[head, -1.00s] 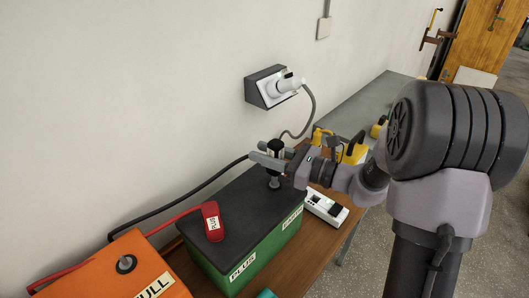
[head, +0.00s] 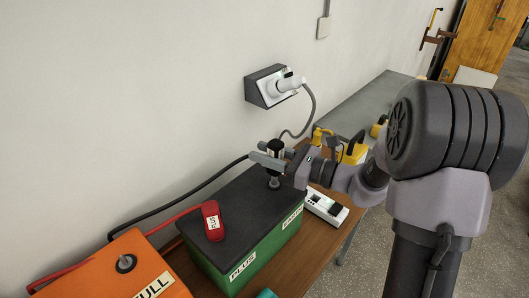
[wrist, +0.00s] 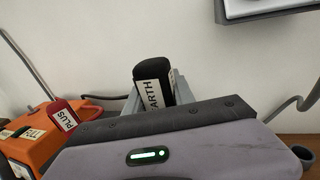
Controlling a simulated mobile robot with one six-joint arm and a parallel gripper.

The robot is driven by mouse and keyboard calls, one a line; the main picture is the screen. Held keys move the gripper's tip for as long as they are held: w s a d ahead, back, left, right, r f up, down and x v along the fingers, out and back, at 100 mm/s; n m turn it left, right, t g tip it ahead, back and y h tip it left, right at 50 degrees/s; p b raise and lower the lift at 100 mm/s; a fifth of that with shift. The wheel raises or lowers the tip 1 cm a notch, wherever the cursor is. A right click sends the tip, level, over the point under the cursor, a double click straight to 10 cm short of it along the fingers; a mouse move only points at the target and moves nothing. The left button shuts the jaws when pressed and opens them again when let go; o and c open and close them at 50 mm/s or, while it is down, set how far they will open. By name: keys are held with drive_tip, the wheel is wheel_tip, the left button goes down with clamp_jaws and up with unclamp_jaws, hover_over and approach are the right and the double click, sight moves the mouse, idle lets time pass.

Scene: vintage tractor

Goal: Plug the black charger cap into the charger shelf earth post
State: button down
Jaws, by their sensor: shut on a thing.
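The black charger cap (head: 275,148) is upright between the fingers of my gripper (head: 276,156). In the wrist view my gripper (wrist: 152,98) is shut on the cap (wrist: 153,82), and its white EARTH label faces the camera. A grey earth post (head: 274,183) stands on the dark top of the green charger shelf (head: 235,265), directly below the cap in the head view. The fingers hide the cap's lower end, so I cannot tell whether it touches the post. A black cable runs left from the cap.
A red PLUS cap (head: 212,221) rests on the green shelf's top. An orange box (head: 110,270) with a FULL label and a bare post stands at the lower left. A wall socket (head: 270,88) is above.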

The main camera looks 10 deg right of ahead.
drive_tip(key=shift+f+b, duration=1.65)
drive_tip(key=shift+f, duration=0.5)
drive_tip(key=c, duration=1)
unclamp_jaws()
drive_tip(key=shift+o, duration=0.2)
drive_tip(key=p+v, duration=0.3)
drive_tip(key=v, duration=1.4)
drive_tip(key=shift+d+p, duration=0.2)
drive_tip(key=shift+p, duration=0.2)
drive_tip(key=shift+s, duration=0.15)
